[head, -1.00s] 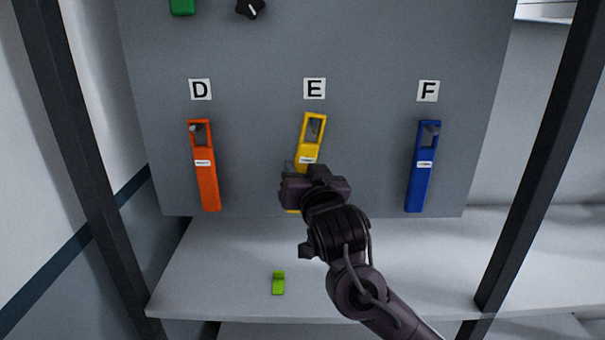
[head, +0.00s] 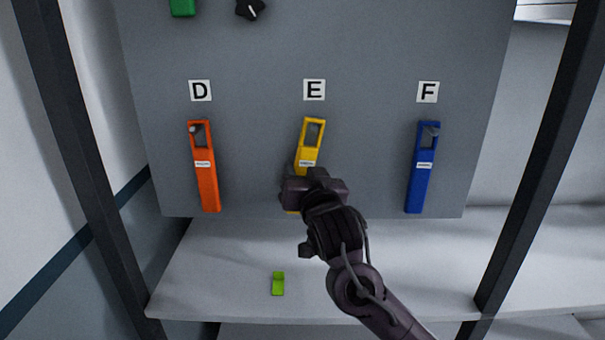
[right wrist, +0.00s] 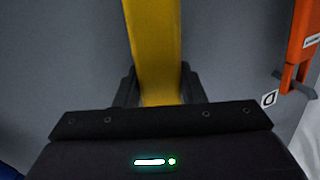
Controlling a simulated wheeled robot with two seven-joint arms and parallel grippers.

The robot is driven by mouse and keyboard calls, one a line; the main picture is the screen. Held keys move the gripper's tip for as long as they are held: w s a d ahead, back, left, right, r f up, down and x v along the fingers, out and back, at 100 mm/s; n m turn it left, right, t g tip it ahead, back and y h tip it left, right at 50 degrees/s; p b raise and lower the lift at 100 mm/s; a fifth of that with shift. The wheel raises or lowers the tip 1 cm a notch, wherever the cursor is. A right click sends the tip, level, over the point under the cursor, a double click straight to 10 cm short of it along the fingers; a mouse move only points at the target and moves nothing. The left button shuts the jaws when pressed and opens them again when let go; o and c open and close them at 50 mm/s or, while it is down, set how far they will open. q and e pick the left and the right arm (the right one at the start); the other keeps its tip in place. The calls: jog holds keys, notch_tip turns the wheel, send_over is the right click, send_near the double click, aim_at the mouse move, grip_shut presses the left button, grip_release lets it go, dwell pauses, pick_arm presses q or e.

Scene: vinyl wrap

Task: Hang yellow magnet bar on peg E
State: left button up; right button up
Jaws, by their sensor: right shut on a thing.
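The yellow magnet bar (head: 308,157) is at the grey panel below the label E (head: 314,90), slightly tilted, its top leaning right. Its top has a rectangular opening, and peg E (head: 313,129) shows inside that opening. I cannot tell whether the bar's weight rests on the peg. My right gripper (head: 297,188) is shut on the lower part of the bar and hides its bottom. In the right wrist view the yellow bar (right wrist: 156,60) runs up from between the fingers. My left gripper is not in view.
An orange bar (head: 206,180) hangs below D on the left, and a blue bar (head: 419,180) hangs below F on the right. A small green piece (head: 278,284) lies on the white shelf (head: 220,270). Dark posts (head: 75,150) stand at both sides.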

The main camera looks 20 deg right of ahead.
jog(key=o, duration=1.2)
jog(key=shift+c, duration=0.2)
